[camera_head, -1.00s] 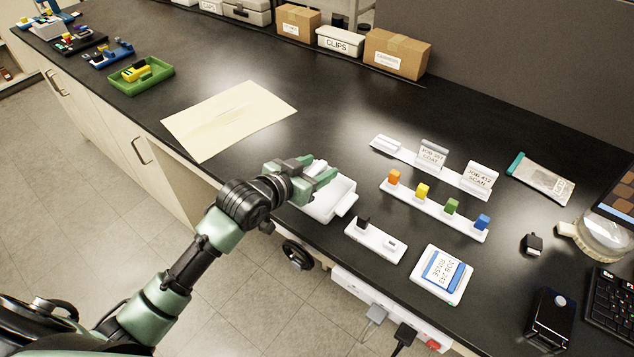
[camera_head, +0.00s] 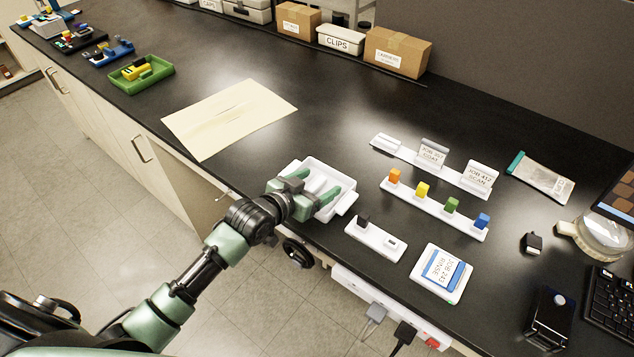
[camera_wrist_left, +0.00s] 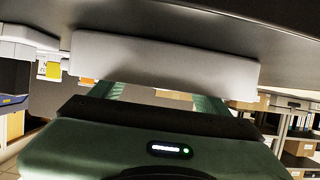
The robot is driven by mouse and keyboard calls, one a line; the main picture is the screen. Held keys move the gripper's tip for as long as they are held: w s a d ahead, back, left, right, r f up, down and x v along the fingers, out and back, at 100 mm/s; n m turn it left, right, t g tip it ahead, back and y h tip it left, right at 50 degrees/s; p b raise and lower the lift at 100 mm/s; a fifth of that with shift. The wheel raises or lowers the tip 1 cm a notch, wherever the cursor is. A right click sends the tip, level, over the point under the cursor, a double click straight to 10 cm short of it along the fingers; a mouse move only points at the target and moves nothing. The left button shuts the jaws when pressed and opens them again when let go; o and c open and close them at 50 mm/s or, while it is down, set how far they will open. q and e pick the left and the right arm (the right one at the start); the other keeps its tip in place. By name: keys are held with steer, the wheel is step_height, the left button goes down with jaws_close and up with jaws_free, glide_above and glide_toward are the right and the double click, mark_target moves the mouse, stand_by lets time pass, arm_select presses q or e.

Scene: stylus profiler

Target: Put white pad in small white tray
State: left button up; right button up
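The small white tray (camera_head: 317,166) sits at the near edge of the dark bench, with a tab at its right end. My left gripper (camera_head: 326,194) is over the tray, its two green fingers spread apart and pointing right. A white surface shows between the fingers; I cannot tell whether it is the white pad or the tray floor. In the left wrist view a white wall (camera_wrist_left: 165,65), apparently of the tray, hides the fingertips. The white pad cannot be told apart from the white tray. My right gripper is not in view.
A white holder (camera_head: 375,240) with a black block stands just right of the tray. Beyond it is a rack (camera_head: 434,211) with several coloured blocks. A beige sheet (camera_head: 228,117) lies to the left. Bare bench lies behind the tray.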

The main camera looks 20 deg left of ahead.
arm_select(q)
steer(key=shift+r, duration=0.25)
steer(key=shift+s+a, duration=0.15)
steer(key=shift+s, duration=0.2)
steer(key=b+v, duration=0.1)
steer(key=v, duration=1)
steer(key=shift+r, duration=0.2)
